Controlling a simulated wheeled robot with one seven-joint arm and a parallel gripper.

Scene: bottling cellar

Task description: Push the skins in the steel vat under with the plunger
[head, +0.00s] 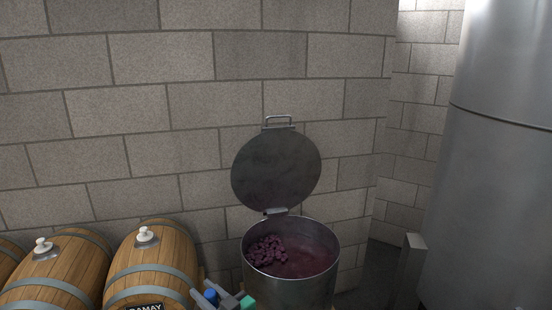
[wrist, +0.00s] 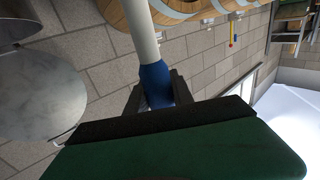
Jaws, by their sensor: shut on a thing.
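The steel vat (head: 290,292) stands open at the lower middle of the head view, with its round lid (head: 276,170) tipped up against the wall side. Dark purple skins (head: 267,250) lie heaped at the left inside it, with reddish liquid (head: 312,262) to their right. My gripper (wrist: 158,98) is shut on the blue grip of the plunger (wrist: 155,75), whose pale pole runs up out of the wrist view. The blue grip also shows at the bottom edge of the head view, just left of the vat. The plunger's far end is hidden.
Wooden barrels (head: 157,262) with white bungs stand left of the vat. A block wall (head: 160,110) rises behind. A tall steel tank (head: 495,170) stands at the right, with a grey post (head: 410,268) beside it. The space above the vat mouth looks clear.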

